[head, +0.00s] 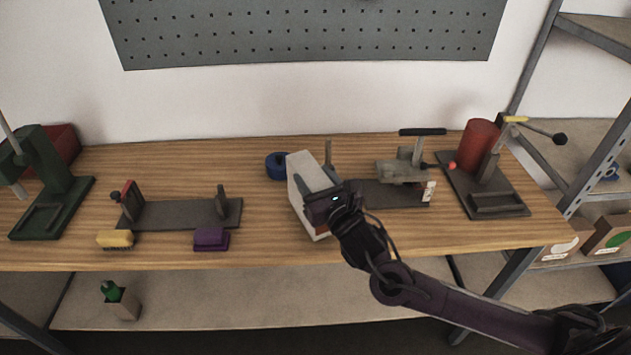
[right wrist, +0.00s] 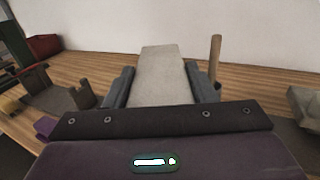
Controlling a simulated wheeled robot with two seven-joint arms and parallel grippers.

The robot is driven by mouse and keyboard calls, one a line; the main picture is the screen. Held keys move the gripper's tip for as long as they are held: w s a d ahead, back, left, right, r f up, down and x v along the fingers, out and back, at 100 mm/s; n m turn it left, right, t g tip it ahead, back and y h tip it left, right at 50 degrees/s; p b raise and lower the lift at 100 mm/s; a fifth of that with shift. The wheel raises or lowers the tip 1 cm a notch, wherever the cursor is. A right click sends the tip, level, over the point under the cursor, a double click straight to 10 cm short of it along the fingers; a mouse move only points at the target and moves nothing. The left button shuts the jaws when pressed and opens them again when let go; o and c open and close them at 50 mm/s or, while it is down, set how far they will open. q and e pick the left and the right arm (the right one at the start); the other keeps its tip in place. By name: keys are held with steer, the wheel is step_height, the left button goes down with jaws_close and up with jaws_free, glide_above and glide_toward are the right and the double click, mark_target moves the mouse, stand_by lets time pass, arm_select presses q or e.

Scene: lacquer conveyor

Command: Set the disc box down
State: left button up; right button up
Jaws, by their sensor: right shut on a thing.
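The disc box, a pale grey-white upright box (head: 304,173), stands out over the middle of the wooden workbench (head: 200,255). My right gripper (head: 326,192) is shut on it from the right side. In the right wrist view the box (right wrist: 162,75) sits between the two dark fingers (right wrist: 161,88). The gripper hides part of the box in the head view. I cannot tell whether the box's base touches the bench top. My left gripper is not in view.
A blue roll (head: 276,166) lies close behind the box on its left. A grey clamp fixture (head: 402,172) and red cylinder (head: 478,138) stand to the right. A purple brush (head: 211,239) and yellow brush (head: 115,239) lie near the front edge.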

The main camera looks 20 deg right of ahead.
steer(key=shift+f, duration=0.6)
steer(key=o, duration=1.5)
steer(key=shift+f, duration=0.1)
steer(key=shift+o, duration=0.2)
steer(key=s+d+b, duration=0.1)
steer(key=s+b, duration=0.1)
steer(key=s, duration=1)
steer(key=shift+d, duration=0.15)
